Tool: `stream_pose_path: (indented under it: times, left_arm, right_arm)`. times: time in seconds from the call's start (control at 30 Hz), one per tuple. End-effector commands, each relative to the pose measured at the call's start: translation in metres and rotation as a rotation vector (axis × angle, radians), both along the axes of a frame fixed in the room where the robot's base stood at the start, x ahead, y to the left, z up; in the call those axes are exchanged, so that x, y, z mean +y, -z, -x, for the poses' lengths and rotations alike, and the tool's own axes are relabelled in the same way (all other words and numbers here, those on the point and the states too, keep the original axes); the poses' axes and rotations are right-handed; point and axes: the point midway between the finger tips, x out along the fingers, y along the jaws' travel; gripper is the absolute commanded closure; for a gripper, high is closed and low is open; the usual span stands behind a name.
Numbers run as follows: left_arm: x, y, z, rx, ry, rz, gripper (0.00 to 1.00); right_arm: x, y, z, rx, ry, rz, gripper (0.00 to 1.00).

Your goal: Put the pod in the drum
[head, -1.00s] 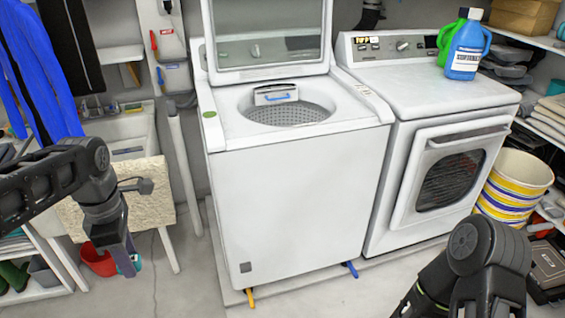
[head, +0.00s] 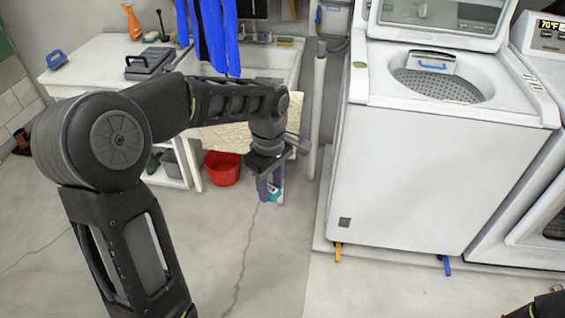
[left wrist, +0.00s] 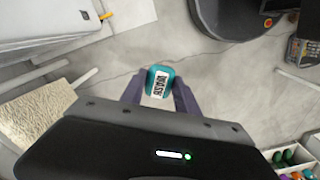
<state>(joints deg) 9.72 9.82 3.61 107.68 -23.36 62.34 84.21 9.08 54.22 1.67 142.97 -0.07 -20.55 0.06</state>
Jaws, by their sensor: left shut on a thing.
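The pod is a small teal piece with a white label reading WASH, seen in the left wrist view (left wrist: 158,84). My left gripper (head: 269,190) is shut on it, with the fingers on either side. In the head view the pod (head: 275,192) shows partly between the fingers, held above the floor, left of the washer. The drum (head: 440,86) is the perforated tub inside the top-loading white washer (head: 420,175), whose lid stands raised. The gripper is lower than the washer's top. Of my right arm only a dark bit shows at the bottom right; its gripper is not seen.
A sink (head: 262,62) with blue cloth hanging over it stands behind my left arm. A red bucket (head: 222,170) is on the floor left of the gripper. A pale upright post (head: 318,110) stands between sink and washer. The floor in front is clear.

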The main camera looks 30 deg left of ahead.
Motion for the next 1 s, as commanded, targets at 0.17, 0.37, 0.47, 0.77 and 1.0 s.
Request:
stream_pose_path:
  times: [0.17,0.37,0.47,0.77,1.0]
  left_arm:
    - [-0.039,0.076,-0.022,0.01,0.586,0.006,1.0]
    - [-0.087,0.147,-0.029,0.004,1.183,0.005,1.0]
    - [-0.099,0.164,-0.028,0.002,1.332,0.003,1.0]
    - [-0.103,0.17,-0.028,-0.001,1.391,-0.001,1.0]
    - [-0.102,0.159,-0.03,0.0,1.388,-0.003,1.0]
  right_arm:
    - [0.0,-0.005,0.0,0.0,0.0,0.0,0.64]
    - [0.0,-0.009,0.0,0.001,0.0,0.0,0.64]
    - [0.0,-0.01,0.0,0.001,0.0,0.0,0.64]
    - [0.0,-0.009,0.0,0.001,0.0,0.0,0.64]
    - [0.0,-0.016,0.0,0.001,0.001,0.001,0.64]
